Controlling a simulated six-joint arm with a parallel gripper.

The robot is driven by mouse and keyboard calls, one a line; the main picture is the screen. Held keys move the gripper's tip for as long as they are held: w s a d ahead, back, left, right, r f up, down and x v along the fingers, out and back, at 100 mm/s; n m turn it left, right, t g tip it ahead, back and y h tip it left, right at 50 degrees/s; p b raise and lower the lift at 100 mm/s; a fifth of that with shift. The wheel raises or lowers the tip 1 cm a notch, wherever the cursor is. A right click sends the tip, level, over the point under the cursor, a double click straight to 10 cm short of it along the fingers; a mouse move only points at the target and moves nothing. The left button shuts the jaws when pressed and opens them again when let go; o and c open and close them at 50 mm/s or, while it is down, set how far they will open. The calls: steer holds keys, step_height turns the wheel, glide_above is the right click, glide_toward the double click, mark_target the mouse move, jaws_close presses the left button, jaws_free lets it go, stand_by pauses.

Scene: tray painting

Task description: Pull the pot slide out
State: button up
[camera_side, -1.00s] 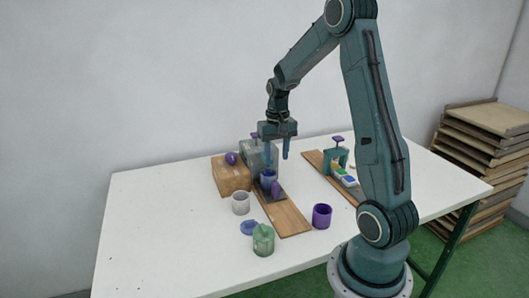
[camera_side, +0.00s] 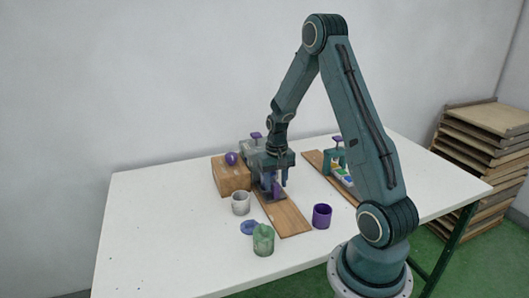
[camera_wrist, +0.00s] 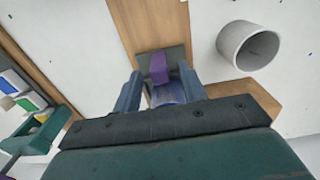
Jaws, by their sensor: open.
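The pot slide is a dark plate (camera_wrist: 178,54) with an upright purple handle (camera_wrist: 159,68) and a blue pot (camera_wrist: 168,93) behind it. It lies on a wooden board (camera_side: 287,218), at the front of a grey housing (camera_side: 247,149) with a purple knob on top. My gripper (camera_side: 274,186) is low over the slide, pointing down. In the wrist view its two open fingers (camera_wrist: 160,92) stand either side of the blue pot, with the handle just beyond their tips. I cannot tell whether a finger touches anything. In the side view my gripper hides most of the pot.
A wooden block (camera_side: 232,178) with a purple knob stands left of the slide. A light grey cup (camera_side: 240,204), a green pot (camera_side: 263,242), a blue disc (camera_side: 248,228) and a purple cup (camera_side: 322,216) stand around the board's front. A teal frame (camera_side: 333,161) stands on a second board.

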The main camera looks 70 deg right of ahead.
steer(key=shift+f, duration=1.7)
jaws_close()
